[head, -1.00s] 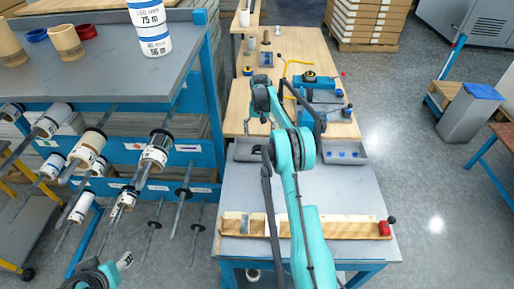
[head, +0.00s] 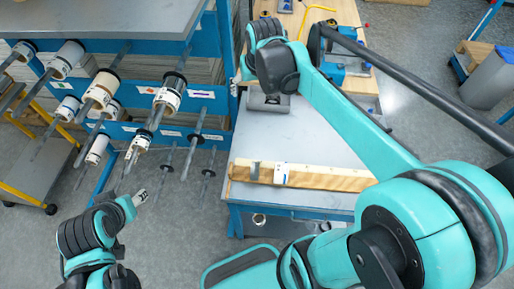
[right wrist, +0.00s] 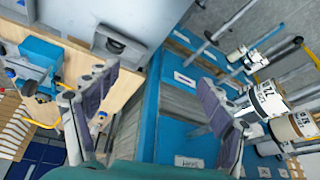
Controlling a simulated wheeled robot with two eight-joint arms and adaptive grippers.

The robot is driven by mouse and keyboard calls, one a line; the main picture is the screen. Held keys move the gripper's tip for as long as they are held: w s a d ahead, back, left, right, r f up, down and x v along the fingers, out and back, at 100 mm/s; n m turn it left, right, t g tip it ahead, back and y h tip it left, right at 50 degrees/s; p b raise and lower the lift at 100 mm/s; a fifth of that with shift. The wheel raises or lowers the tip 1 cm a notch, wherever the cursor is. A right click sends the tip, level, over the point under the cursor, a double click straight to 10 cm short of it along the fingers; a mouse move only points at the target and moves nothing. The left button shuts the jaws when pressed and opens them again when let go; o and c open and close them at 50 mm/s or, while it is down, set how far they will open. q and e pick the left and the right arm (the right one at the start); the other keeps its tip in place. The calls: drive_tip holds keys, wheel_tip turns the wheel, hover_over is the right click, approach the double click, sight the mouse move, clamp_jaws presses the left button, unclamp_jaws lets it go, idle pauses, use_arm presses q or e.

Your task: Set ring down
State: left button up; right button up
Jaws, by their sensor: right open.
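No ring shows in the jaws of my right gripper. In the right wrist view my right gripper (right wrist: 150,112) is open and empty, its two padded fingers wide apart. In the head view it (head: 240,82) is partly hidden by its own wrist, near the rack's blue post. A small grey tray (head: 252,106) stands on the grey table; a dark rounded part (right wrist: 118,44) shows at it in the wrist view, and I cannot tell whether it is the ring. My left gripper (head: 139,198) is small at lower left; its jaws are unclear.
The rack at left holds rods with white rolls (head: 166,98) and black collars (head: 197,139). A wooden bar (head: 325,179) lies along the grey table's front (head: 300,145). A blue device (right wrist: 38,62) stands on the wooden bench. The middle of the grey table is clear.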

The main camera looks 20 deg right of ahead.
drive_tip(key=s+a+f+n+t, duration=0.1)
drive_tip(key=s+a+f, duration=0.2)
drive_tip(key=s, duration=0.5)
drive_tip(key=s+a+f+n+t, duration=0.1)
drive_tip(key=s+a+f, duration=0.2)
drive_tip(key=s, duration=0.5)
drive_tip(key=shift+s+f+t+y, duration=0.15)
drive_tip(key=shift+s+t+y, duration=0.05)
drive_tip(key=shift+t+y, duration=0.1)
drive_tip(key=shift+a, duration=0.1)
